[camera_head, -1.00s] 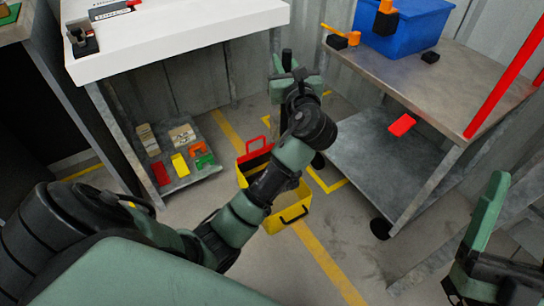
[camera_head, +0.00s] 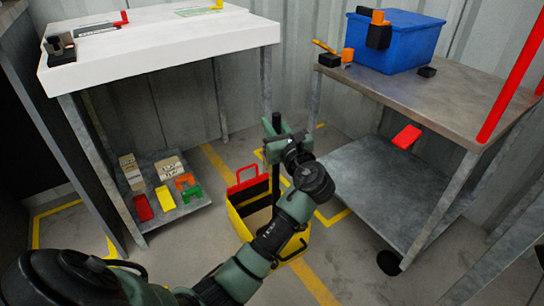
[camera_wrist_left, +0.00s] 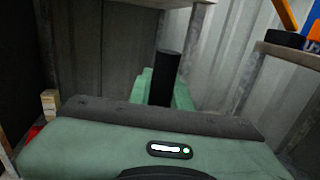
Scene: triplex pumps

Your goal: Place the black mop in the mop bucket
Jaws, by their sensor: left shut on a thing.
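The black mop (camera_head: 276,186) is held upright by its dark handle in my left gripper (camera_head: 277,146). The handle top sticks up above the fingers, and it also shows in the left wrist view (camera_wrist_left: 165,76) against a green finger. The yellow mop bucket (camera_head: 238,222) with a red upper part stands on the floor, right below and behind my left forearm. The handle runs down over the bucket's opening in the head view. My arm covers part of the bucket, and the mop's lower end is hidden, so I cannot tell whether it is inside.
A white-topped table (camera_head: 160,48) stands at left, with colored items on its low shelf (camera_head: 190,218). At right is a metal cart (camera_head: 450,90) with a blue bin (camera_head: 400,45) and a red piece (camera_head: 407,136) on its lower shelf. Yellow floor lines run around the bucket.

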